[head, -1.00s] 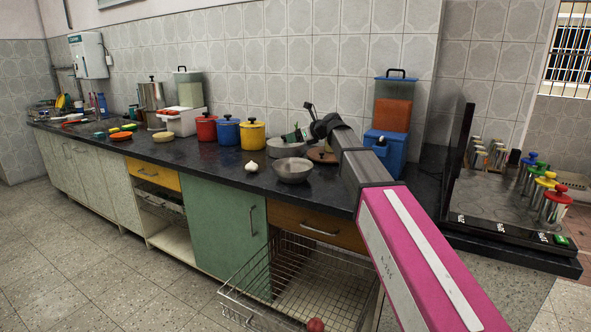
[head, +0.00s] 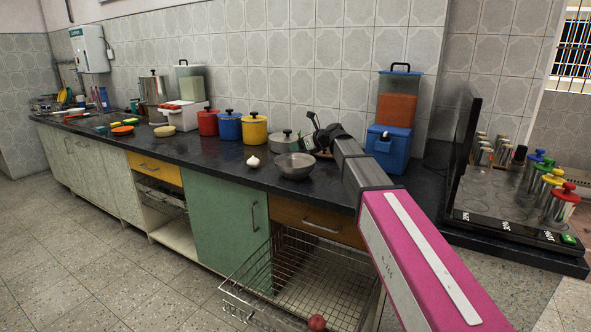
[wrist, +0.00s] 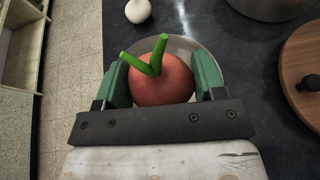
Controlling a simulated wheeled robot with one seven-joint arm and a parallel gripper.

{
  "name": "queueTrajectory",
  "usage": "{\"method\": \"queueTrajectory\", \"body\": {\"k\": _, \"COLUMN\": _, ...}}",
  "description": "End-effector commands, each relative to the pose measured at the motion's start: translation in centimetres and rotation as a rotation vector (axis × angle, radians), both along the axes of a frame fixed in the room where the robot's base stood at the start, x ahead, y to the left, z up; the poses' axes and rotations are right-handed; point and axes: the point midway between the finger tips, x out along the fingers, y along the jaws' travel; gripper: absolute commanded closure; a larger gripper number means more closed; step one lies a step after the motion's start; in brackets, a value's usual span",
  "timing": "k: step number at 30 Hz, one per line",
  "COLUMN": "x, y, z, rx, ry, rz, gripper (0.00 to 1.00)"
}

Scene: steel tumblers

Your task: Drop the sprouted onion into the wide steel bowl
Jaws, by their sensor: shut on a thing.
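The sprouted onion (wrist: 163,86) is red-orange and round, with two green shoots, in the wrist view. My gripper (wrist: 161,76) is shut on it, one green finger at each side. The wide steel bowl (head: 294,166) stands on the dark counter in the head view. In the wrist view its pale rim and inside (wrist: 183,44) show behind and below the onion, which hides much of it. The height of the onion above the bowl is hard to tell.
A white bulb (head: 253,162) lies left of the bowl. A lidded steel pot (head: 283,141) stands behind it. A round wooden lid with a dark knob (wrist: 303,62) is at right in the wrist view. Yellow (head: 254,130) and blue pots stand further left. An open wire basket (head: 285,275) juts out below.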

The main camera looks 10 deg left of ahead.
Motion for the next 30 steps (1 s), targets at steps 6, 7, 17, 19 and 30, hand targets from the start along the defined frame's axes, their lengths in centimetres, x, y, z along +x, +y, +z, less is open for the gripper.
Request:
{"method": "queueTrajectory", "body": {"k": 6, "x": 0.0, "y": 0.0, "z": 0.0, "rx": 0.001, "ry": 0.0, "rz": 0.0, "gripper": 0.63}}
{"method": "queueTrajectory", "body": {"k": 7, "x": 0.0, "y": 0.0, "z": 0.0, "rx": 0.001, "ry": 0.0, "rz": 0.0, "gripper": 0.27}}
{"method": "queueTrajectory", "body": {"k": 17, "x": 0.0, "y": 0.0, "z": 0.0, "rx": 0.0, "ry": 0.001, "rz": 0.0, "gripper": 0.07}}
{"method": "queueTrajectory", "body": {"k": 19, "x": -0.1, "y": -0.2, "z": 0.1, "rx": 0.0, "ry": 0.001, "rz": 0.0, "gripper": 0.07}}
{"method": "queueTrajectory", "body": {"k": 30, "x": -2.5, "y": -5.1, "z": 2.3, "rx": 0.001, "ry": 0.0, "rz": -0.002, "gripper": 0.07}}
